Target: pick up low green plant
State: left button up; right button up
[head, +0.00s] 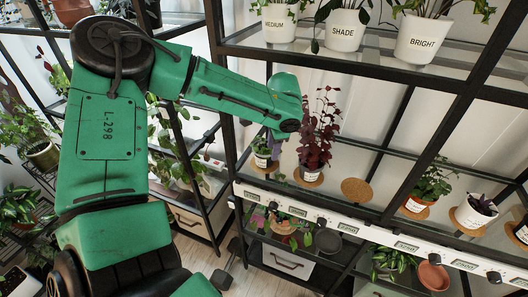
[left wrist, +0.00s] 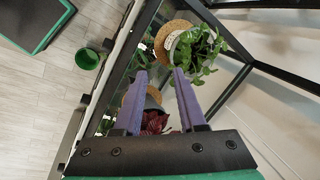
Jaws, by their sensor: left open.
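A low green plant (head: 261,146) in a white labelled pot stands on a cork mat on the middle shelf, left of a tall dark-red plant (head: 318,130). My left gripper (head: 275,147), with purple fingers, reaches in from the left beside the green plant and partly covers it. In the left wrist view the green plant (left wrist: 195,45) is just beyond the fingertips, slightly right of centre, on a round cork mat (left wrist: 170,27). The left gripper (left wrist: 160,72) is open, with no plant held. The dark-red leaves (left wrist: 155,122) show between its fingers, near their base. My right gripper is out of view.
An empty cork mat (head: 356,190) lies right of the dark-red plant.

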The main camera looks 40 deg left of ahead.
aim_at(269, 155)
pick_arm(q)
jog(key=a+f, duration=0.1)
jog(key=w+a+f+p, duration=0.1)
jog(key=f, duration=0.1)
jog(key=w+a+f, duration=0.1)
jog(key=f, duration=0.1)
jog(key=shift+w+a, duration=0.1)
jog(key=shift+w, duration=0.05)
jog(key=shift+r, duration=0.2)
grip_shut()
dwell(1.1)
